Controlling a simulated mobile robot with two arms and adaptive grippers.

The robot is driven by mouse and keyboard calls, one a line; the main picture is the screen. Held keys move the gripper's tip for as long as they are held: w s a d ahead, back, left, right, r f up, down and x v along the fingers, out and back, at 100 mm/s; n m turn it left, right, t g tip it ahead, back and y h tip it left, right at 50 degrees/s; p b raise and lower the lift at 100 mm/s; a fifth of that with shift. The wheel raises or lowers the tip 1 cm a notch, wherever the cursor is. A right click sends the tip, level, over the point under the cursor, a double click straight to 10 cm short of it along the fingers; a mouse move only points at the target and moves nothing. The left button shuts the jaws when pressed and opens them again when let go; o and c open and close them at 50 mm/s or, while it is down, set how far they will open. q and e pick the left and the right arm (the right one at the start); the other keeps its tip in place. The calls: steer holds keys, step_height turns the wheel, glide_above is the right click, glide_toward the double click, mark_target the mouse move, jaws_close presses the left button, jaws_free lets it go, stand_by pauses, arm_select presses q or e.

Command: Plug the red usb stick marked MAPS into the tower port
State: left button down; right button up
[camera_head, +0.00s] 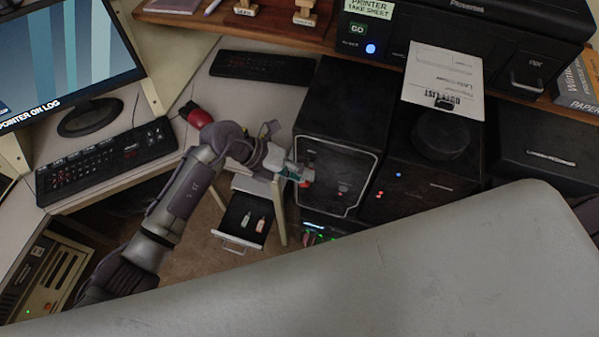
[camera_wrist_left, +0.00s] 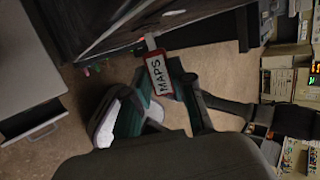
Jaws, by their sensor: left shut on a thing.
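The red usb stick (camera_wrist_left: 158,76) has a white label reading MAPS. My left gripper (camera_wrist_left: 150,95) is shut on it, and its metal plug points away from the fingers towards a dark cabinet face at the top of the left wrist view. In the head view my left gripper (camera_head: 295,172) is at the left front of the black tower (camera_head: 338,160), with a bit of the red stick (camera_head: 307,177) showing beyond the fingertips. I cannot make out the tower port or whether the plug touches it. My right gripper is not in view.
An open drawer (camera_head: 233,240) below my left gripper holds two small sticks. A second black cabinet (camera_head: 415,185) stands right of the tower. Keyboards (camera_head: 105,160) and a monitor (camera_head: 65,60) are on the left desk. A large grey surface (camera_head: 400,270) hides the lower right.

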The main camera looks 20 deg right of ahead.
arm_select(q)
steer(key=shift+w+d+b, duration=0.5)
steer(key=shift+w+b, duration=0.1)
steer(key=shift+w, duration=0.3)
stand_by(2.8)
steer(key=c, duration=0.9)
jaws_free()
steer(key=shift+d, duration=0.1)
